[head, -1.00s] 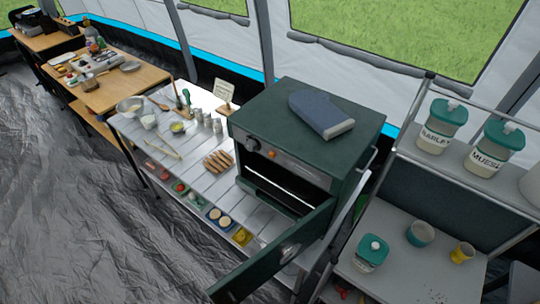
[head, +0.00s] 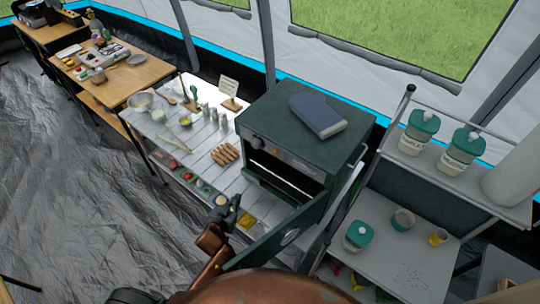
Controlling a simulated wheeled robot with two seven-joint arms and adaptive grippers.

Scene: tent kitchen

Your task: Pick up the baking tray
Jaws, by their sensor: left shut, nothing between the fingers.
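The dark green oven (head: 318,128) stands on the right end of the white slatted table, its front door (head: 275,238) swung open. The oven's inside is dark. A thin bright line (head: 283,177) shows in the opening, and I cannot tell whether it is a rack or the edge of a baking tray. No baking tray is clearly seen. My left gripper (head: 232,203) is shut and empty, left of the open door and in front of the table's lower shelf. It looks apart from the oven opening. My right gripper is not in view.
A blue-grey folded mitt (head: 317,115) lies on the oven. Several brown sticks (head: 225,154), shakers and bowls stand on the slatted table (head: 205,140). Small food tubs fill its lower shelf. A rack with jars (head: 419,131) stands at the right. The grey floor at left is clear.

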